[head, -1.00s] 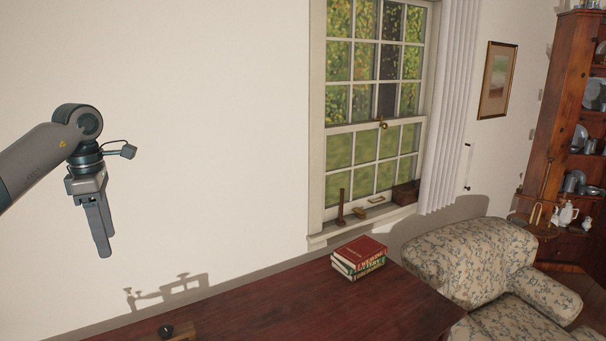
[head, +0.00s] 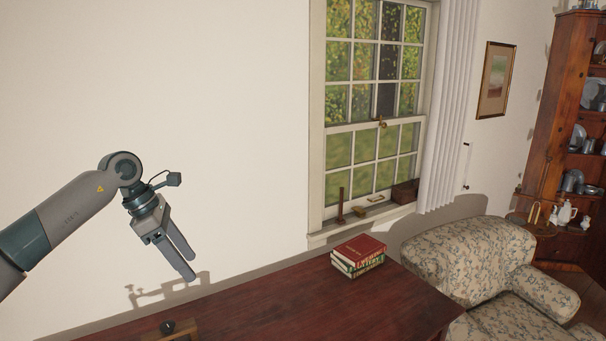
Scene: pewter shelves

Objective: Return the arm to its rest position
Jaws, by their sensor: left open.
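My left arm comes in from the left side of the head view. Its gripper (head: 190,268) hangs above the left part of the dark red wooden table, tilted with the fingers pointing down and to the right. The two fingers are apart and nothing shows between them. The gripper is in front of the pale wall and touches nothing that I can see. My right gripper is out of view.
The table (head: 290,306) carries a stack of books (head: 357,262) near the window (head: 372,130) and a small dark round object (head: 168,327) at the front left. A floral armchair (head: 470,262) stands right. The table's middle is clear.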

